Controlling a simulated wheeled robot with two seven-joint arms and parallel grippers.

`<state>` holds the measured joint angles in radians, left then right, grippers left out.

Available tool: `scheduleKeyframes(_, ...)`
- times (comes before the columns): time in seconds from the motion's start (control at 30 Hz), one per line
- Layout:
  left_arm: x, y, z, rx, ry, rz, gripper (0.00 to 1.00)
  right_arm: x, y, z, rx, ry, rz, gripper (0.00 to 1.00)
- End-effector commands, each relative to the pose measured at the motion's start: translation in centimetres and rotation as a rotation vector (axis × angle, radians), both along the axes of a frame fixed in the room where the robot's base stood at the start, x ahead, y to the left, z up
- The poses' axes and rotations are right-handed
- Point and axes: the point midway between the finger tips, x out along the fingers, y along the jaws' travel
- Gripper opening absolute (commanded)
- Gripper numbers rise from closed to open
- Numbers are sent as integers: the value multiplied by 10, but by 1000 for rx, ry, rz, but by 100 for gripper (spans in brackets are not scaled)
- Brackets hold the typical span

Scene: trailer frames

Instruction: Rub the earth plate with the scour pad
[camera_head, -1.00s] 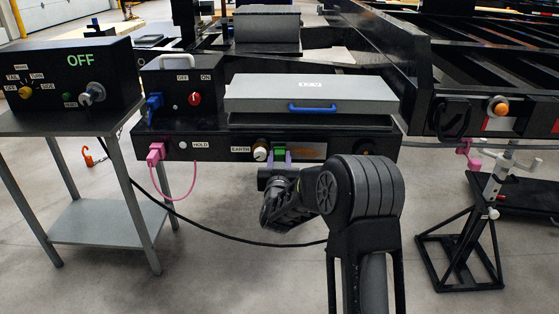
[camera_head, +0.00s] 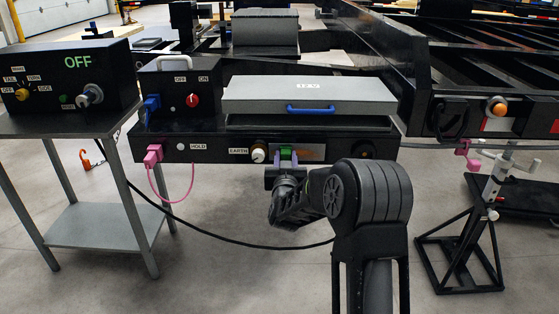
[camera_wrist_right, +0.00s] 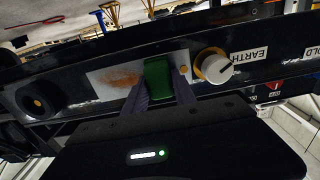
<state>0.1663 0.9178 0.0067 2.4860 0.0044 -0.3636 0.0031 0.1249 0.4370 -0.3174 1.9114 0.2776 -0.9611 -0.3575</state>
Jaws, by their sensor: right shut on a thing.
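The earth plate (camera_head: 314,153) is a bright metal strip with a brown rusty patch on the front of the black beam, right of the EARTH label (camera_head: 238,151). It also shows upside down in the right wrist view (camera_wrist_right: 101,79). My right gripper (camera_head: 286,158) is shut on the green scour pad (camera_head: 286,150), a finger on each side of it. In the right wrist view the pad (camera_wrist_right: 157,78) is in front of the plate beside the rusty patch and hides part of it. I cannot tell whether it presses on the metal. My left gripper is not in view.
A pale knob (camera_head: 258,153) sits just left of the pad. A grey case (camera_head: 310,94) with a blue handle is above the plate. A pink plug (camera_head: 154,154) and a black cable (camera_head: 225,237) are to the left. A jack stand (camera_head: 488,205) is at the right.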

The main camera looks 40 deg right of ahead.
Motion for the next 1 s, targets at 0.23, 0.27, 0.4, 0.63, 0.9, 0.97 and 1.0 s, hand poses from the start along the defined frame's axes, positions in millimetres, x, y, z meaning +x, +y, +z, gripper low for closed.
scheduleKeyframes(0.23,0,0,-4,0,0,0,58,-8,-9,0,0,-1,-1,0)
scheduleKeyframes(0.27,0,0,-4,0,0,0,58,-8,-9,0,0,-1,-1,0)
scheduleKeyframes(0.4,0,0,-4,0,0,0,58,-8,-9,1,0,-1,-1,0)
scheduleKeyframes(0.63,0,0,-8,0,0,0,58,-11,-14,-1,0,-1,-3,0)
scheduleKeyframes(0.9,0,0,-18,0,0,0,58,-24,-33,-1,0,-2,-2,0)
scheduleKeyframes(0.97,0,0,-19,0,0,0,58,-25,-36,-1,0,-1,-2,0)
scheduleKeyframes(1.0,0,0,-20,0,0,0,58,-26,-37,-1,0,-1,-1,0)
